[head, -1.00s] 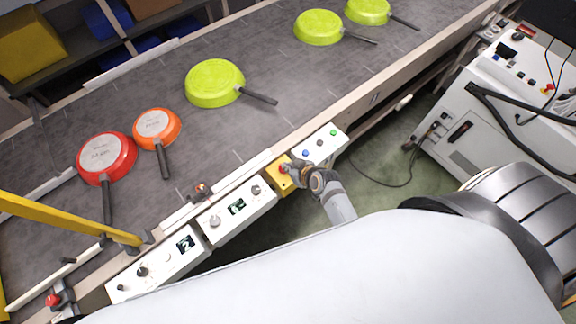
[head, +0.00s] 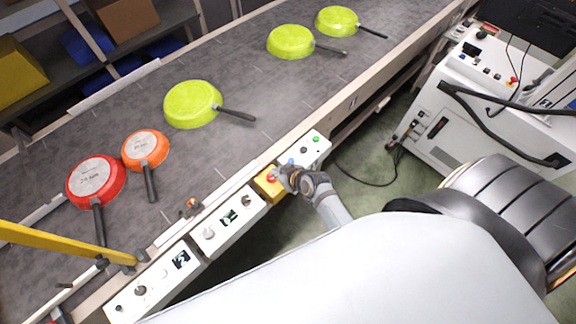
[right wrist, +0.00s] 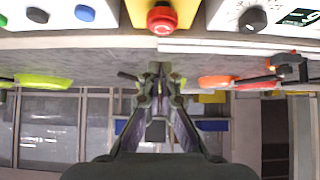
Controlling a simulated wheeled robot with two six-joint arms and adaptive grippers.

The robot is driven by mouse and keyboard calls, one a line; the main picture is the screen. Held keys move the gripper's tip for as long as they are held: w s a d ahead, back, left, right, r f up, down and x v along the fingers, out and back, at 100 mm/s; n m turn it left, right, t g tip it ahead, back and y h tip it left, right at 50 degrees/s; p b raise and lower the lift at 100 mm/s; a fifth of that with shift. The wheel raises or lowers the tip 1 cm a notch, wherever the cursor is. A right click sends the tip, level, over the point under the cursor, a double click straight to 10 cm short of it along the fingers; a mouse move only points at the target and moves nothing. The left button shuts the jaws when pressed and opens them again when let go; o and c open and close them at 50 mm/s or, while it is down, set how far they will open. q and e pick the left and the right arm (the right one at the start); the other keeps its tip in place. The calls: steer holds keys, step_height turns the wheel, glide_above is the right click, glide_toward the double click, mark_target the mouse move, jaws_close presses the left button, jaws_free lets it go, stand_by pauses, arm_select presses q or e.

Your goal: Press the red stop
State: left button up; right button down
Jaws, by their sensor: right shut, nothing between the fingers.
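The red stop (head: 271,176) is a round red button on a yellow box (head: 268,190), set between white control panels along the conveyor's near edge. In the right wrist view the red stop (right wrist: 162,18) shows at the top middle, above the fingertips in the picture. My right gripper (head: 283,179) is shut and empty, close beside the button and partly overlapping the yellow box in the head view. In the right wrist view its fingers (right wrist: 158,75) are together, with a gap in the picture between them and the button. Contact is not visible. My left gripper is not in view.
White panels with knobs and displays (head: 229,217) flank the box; a blue button (right wrist: 85,13) is nearby. Red (head: 96,180), orange (head: 146,147) and several lime pans (head: 192,102) lie on the conveyor (head: 255,90). A yellow bar (head: 60,238) crosses at left.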

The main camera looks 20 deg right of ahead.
steer(key=b+v, duration=0.1)
steer(key=v, duration=0.7)
steer(key=shift+s, duration=0.15)
steer(key=shift+f, duration=0.1)
steer(key=s+d+f+m+g+h+b, duration=0.1)
steer(key=s+d+f, duration=0.15)
steer(key=f, duration=0.65)
steer(key=s+d+f+g+b, duration=0.1)
steer(key=s+f+b, duration=0.15)
steer(key=f, duration=0.65)
steer(key=s+d+f+m+g+h+b, duration=0.1)
steer(key=s+d+f, duration=0.15)
steer(key=f, duration=0.65)
steer(key=s+d+f+g+h+b, duration=0.1)
steer(key=s+d+f+g, duration=0.1)
steer(key=s+f, duration=0.6)
steer(key=s+d+f+m+g+b, duration=0.1)
steer(key=s+d+f+g+b, duration=0.1)
steer(key=s+f, duration=0.7)
steer(key=s+d, duration=0.1)
steer(key=s, duration=0.3)
steer(key=shift+s+d+m+h, duration=0.2)
steer(key=shift+m+h, duration=0.1)
steer(key=shift+h, duration=0.1)
